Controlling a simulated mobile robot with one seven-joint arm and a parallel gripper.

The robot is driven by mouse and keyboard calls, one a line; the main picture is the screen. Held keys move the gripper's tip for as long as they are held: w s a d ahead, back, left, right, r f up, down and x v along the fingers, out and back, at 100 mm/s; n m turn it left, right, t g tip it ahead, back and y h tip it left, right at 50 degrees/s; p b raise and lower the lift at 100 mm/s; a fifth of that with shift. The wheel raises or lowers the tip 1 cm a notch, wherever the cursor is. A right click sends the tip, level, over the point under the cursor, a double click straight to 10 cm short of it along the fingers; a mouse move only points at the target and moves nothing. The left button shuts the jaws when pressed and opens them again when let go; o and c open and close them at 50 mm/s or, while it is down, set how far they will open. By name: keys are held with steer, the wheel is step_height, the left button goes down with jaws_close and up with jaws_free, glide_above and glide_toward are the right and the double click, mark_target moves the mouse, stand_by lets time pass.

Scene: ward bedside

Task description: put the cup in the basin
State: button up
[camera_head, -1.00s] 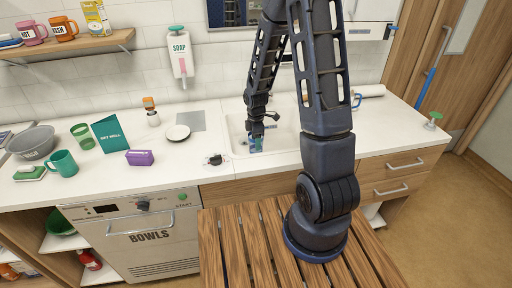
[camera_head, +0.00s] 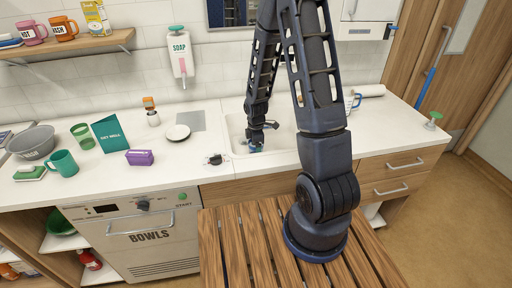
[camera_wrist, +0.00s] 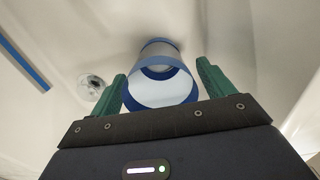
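The cup, white with blue bands, shows in the wrist view (camera_wrist: 160,88) with its mouth toward the camera. Its far end is close to or on the pale basin floor. In the head view only a bit of blue (camera_head: 255,149) shows beneath my gripper. My gripper (camera_wrist: 162,72) has its green fingers on either side of the cup. Gaps show between the fingertips and the cup wall, so the fingers look open around it. The white basin (camera_head: 236,128) is sunk in the counter, and my gripper is down inside it. My arm hides part of the basin.
A drain (camera_wrist: 92,88) lies left of the cup in the basin. A saucer (camera_head: 178,132) and purple box (camera_head: 140,157) are on the left counter.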

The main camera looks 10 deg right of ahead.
steer(key=shift+r, duration=0.1)
steer(key=s+d+r+m+t, duration=0.1)
steer(key=s+d+r+m, duration=0.15)
steer(key=r, duration=0.65)
steer(key=s+d+r+m+t, duration=0.1)
steer(key=s+r+m, duration=0.25)
steer(key=r, duration=0.65)
steer(key=s+d+r+m, duration=0.2)
steer(key=r+m, duration=0.1)
steer(key=r, duration=0.6)
steer(key=s+d+r+m+t, duration=0.2)
steer(key=s+d+r+m, duration=0.1)
steer(key=s+r+m, duration=0.6)
steer(key=s, duration=0.4)
steer(key=shift+d+t, duration=0.25)
steer(key=shift+t, duration=0.05)
